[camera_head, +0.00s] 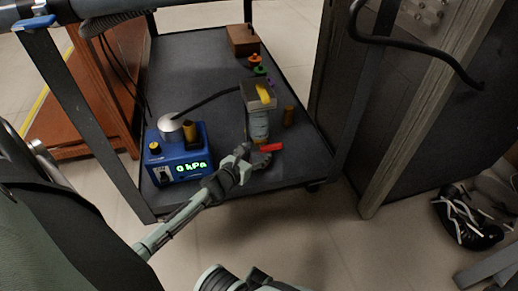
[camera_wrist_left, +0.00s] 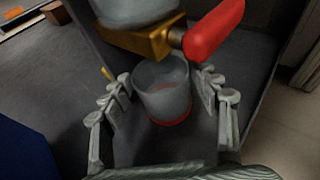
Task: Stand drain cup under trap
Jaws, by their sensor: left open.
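The drain cup (camera_wrist_left: 165,92) is a small grey translucent cup with a red base, upright on the dark shelf in the left wrist view. It stands below the trap's brass valve block (camera_wrist_left: 140,40), which has a red handle (camera_wrist_left: 213,30). The trap (camera_head: 258,126) is a grey clear jar, upright in the head view, with the red handle low on its right. My left gripper (camera_wrist_left: 165,105) is open, one finger on each side of the cup, with visible gaps. In the head view the left gripper (camera_head: 257,158) largely hides the cup. My right gripper is not clearly visible.
A blue pump (camera_head: 180,153) reading 0 kPa stands left of the trap; a black hose runs from it to the trap top. Small coloured pieces and a brown box (camera_head: 242,40) lie behind. Cart posts border the shelf (camera_head: 195,75).

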